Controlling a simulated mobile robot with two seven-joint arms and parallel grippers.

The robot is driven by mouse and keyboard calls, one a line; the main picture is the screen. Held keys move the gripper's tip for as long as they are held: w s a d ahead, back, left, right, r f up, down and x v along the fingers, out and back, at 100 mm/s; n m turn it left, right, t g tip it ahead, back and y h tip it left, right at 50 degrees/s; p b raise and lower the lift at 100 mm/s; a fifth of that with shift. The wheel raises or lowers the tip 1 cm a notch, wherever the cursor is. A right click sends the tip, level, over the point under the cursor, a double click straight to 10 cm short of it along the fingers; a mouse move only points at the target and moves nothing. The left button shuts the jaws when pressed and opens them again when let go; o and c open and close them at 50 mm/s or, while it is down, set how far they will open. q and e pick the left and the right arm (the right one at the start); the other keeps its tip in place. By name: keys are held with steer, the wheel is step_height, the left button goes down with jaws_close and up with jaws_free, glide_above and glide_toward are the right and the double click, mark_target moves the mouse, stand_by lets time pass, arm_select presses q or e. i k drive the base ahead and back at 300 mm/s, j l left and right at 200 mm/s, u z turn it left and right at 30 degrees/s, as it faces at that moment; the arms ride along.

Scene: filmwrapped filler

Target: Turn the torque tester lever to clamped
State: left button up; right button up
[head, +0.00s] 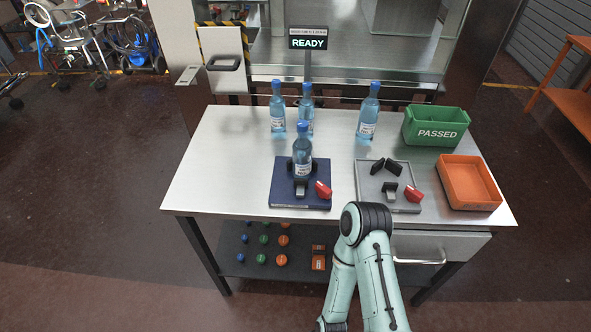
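Two devices with red levers sit on the metal table; I cannot tell by any label which is the torque tester. The dark blue one (285,196) has a blue-capped bottle (302,158) standing upright between its black jaws, and a red lever (323,190) at its front right. The grey one (372,192) has black jaws (385,167) with nothing between them, and a red lever (414,193) at its right. Whether either lever is at clamped is too small to tell. Neither gripper shows; a mint-green arm of mine is bent in front of the table.
Several bottles (368,112) stand at the back of the table (217,165). A green PASSED bin (436,127) and an orange tray (468,184) are at the right. A sign (308,43) reads READY. The table's left side is clear. Caps lie on the lower shelf (232,247).

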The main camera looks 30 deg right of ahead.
mark_target(324, 191)
steer(key=k+z, duration=0.1)
steer(key=z, duration=0.25)
steer(key=l+z, duration=0.1)
steer(key=z, duration=0.25)
steer(key=k+l+z, duration=0.1)
steer(key=z, duration=0.25)
steer(key=i+l+u, duration=0.1)
steer(key=u, duration=0.15)
